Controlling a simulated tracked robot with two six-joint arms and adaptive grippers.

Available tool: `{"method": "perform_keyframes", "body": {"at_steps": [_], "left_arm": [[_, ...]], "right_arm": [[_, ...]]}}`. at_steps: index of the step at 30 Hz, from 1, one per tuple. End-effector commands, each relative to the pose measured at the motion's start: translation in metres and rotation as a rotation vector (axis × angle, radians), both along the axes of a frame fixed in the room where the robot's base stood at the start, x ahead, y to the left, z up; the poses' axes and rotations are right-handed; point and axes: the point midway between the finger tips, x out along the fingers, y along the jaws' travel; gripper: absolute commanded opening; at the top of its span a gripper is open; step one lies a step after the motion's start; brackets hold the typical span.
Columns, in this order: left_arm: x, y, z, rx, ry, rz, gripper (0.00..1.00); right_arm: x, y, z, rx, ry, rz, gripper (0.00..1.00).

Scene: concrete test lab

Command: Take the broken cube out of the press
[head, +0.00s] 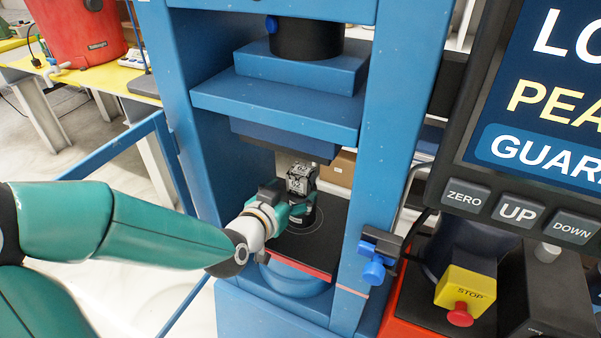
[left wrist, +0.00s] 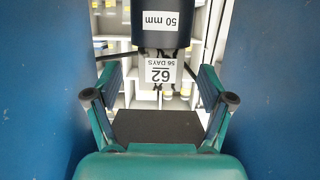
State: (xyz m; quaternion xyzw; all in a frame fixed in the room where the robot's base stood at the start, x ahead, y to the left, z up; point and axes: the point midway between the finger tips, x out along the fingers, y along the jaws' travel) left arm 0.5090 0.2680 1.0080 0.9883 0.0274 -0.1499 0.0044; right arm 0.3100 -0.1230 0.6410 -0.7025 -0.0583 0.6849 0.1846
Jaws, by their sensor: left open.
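The broken cube (head: 298,181) is grey, with a label and rough dark edges, inside the blue press (head: 181,100), low between its columns. In the left wrist view the cube (left wrist: 158,70) shows a white label with "62" and "56 DAYS", and its edge looks ragged. It sits against a black cylinder marked "50 mm" (left wrist: 160,22). My left gripper (head: 290,203) reaches into the press from the left at the cube. In the left wrist view its open fingers (left wrist: 156,80) are on either side of the cube, with gaps visible. My right gripper is not in view.
The press's blue upper block (head: 285,105) hangs above the cube. A dark lower plate with a red edge (head: 300,262) lies below. Blue columns bound the opening on both sides. A display panel (head: 530,130) and yellow stop box (head: 465,290) stand at right.

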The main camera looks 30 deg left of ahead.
Motion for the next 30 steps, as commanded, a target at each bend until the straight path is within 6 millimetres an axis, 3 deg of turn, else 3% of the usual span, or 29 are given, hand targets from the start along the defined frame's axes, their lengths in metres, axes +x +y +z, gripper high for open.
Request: {"method": "perform_keyframes", "body": {"at_steps": [13,23,30], "left_arm": [[0.046,0.003,-0.007,0.000,0.001,0.000,0.81],[0.052,0.004,-0.010,0.000,-0.001,0.000,0.81],[0.052,0.004,-0.010,0.000,0.000,0.000,0.41]], "right_arm": [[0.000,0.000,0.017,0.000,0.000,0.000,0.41],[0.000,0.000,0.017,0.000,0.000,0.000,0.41],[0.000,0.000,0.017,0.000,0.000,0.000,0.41]]}}
